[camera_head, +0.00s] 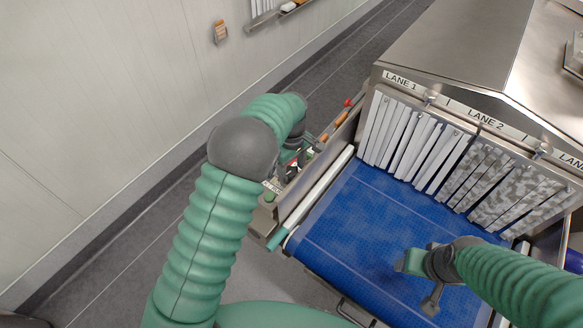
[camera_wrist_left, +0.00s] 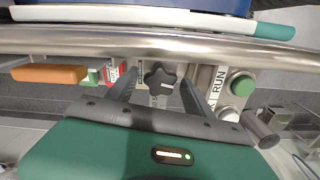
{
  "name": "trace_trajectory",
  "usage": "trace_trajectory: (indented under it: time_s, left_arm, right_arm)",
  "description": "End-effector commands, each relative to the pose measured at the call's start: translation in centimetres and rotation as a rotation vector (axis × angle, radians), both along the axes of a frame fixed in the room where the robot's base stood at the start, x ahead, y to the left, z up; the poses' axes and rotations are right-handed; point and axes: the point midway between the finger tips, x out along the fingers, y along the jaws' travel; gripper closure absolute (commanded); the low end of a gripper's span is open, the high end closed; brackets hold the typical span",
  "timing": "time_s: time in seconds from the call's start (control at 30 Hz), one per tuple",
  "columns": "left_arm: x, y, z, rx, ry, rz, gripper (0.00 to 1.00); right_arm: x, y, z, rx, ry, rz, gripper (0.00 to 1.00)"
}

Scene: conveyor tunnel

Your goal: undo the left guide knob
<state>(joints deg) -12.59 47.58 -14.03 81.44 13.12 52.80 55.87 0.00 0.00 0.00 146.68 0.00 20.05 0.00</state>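The guide knob (camera_wrist_left: 159,78), dark and star-shaped, is on the metal side of the conveyor in the left wrist view. My left gripper (camera_wrist_left: 158,92) is open, with one finger on each side of the knob and a visible gap to each. In the head view my left gripper (camera_head: 290,172) is mostly hidden behind my arm, and I cannot make out the knob there. My right gripper (camera_head: 416,280) is open and empty above the blue belt (camera_head: 365,215).
A white guide rail (camera_head: 318,195) with a teal end runs along the belt's left side. A green button (camera_wrist_left: 242,86) beside a RUN label and an orange handle (camera_wrist_left: 50,74) flank the knob. Strip curtains (camera_head: 410,140) hang at the tunnel mouth.

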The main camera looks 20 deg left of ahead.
Motion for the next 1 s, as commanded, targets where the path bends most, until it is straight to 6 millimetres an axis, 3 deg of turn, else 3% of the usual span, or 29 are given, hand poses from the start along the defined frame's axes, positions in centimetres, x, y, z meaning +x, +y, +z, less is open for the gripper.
trace_trajectory:
  time_s: [0.23, 0.37, 0.8, 1.0]
  left_arm:
    - [0.1, 0.1, 0.3, 0.001, -0.004, 0.000, 0.40]
    - [0.2, 0.0, 1.6, 0.000, -0.008, -0.001, 0.40]
    - [0.4, 0.0, 13.7, 0.002, -0.007, -0.001, 0.40]
    - [0.4, 0.0, 16.5, 0.002, -0.001, 0.000, 0.40]
  right_arm:
    - [0.0, 0.0, 0.0, 0.000, 0.000, 0.000, 0.40]
    - [0.0, 0.0, -0.7, 0.000, 0.000, 0.000, 0.40]
    - [0.0, 0.0, -3.1, 0.000, 0.000, 0.000, 0.40]
    - [0.0, 0.0, -3.2, 0.000, 0.000, 0.000, 0.40]
